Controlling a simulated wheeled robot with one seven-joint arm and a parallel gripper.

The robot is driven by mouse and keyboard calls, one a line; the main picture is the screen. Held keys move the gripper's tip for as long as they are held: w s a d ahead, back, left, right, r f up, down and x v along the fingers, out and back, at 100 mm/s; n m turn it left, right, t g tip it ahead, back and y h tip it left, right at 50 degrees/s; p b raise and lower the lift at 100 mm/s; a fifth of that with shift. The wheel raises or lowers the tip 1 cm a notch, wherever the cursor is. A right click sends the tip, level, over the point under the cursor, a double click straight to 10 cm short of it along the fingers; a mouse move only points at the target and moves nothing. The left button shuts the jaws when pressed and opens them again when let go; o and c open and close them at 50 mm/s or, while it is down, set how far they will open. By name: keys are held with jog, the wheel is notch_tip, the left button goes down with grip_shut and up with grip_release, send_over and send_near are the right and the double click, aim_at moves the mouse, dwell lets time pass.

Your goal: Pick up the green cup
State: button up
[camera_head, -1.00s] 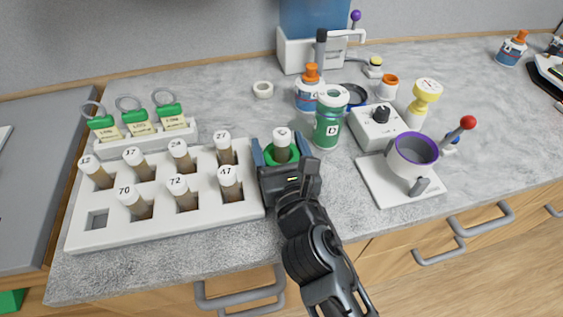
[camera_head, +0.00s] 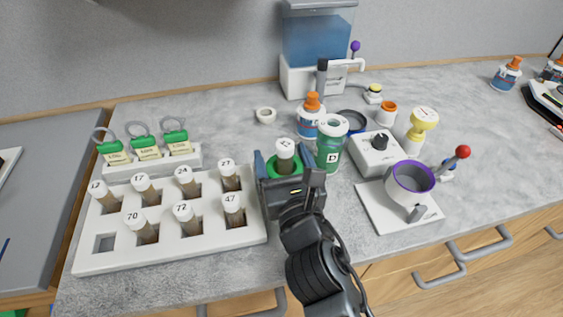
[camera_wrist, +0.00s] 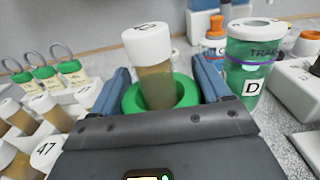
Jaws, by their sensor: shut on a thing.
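The green cup (camera_head: 285,171) is a thick green ring-shaped holder with a white-capped vial (camera_head: 286,155) of brown content standing in it. My gripper (camera_head: 284,172) is shut on the cup, with a blue finger on each side. In the wrist view the green cup (camera_wrist: 186,92) sits between the two fingers, and the vial (camera_wrist: 157,82) rises from it, tilted a little. The cup's lower part is hidden behind my gripper's body, so I cannot tell whether it touches the counter.
A white rack (camera_head: 170,258) of several vials stands close on the left. A green jar marked D (camera_head: 330,147) is close on the right. Behind it stand an orange-capped bottle (camera_head: 311,118) and a dispenser (camera_head: 316,50). A knob box (camera_head: 376,150) and purple-rimmed device (camera_head: 408,188) stand further right.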

jog(key=s+d+r+p, duration=0.1)
jog(key=s+d+r, duration=0.2)
jog(key=d+r, duration=0.3)
jog(key=d, duration=0.4)
jog(key=shift+s+d+r+p, duration=0.3)
jog(key=shift+s+d+p, duration=0.05)
jog(key=shift+s+d, duration=0.05)
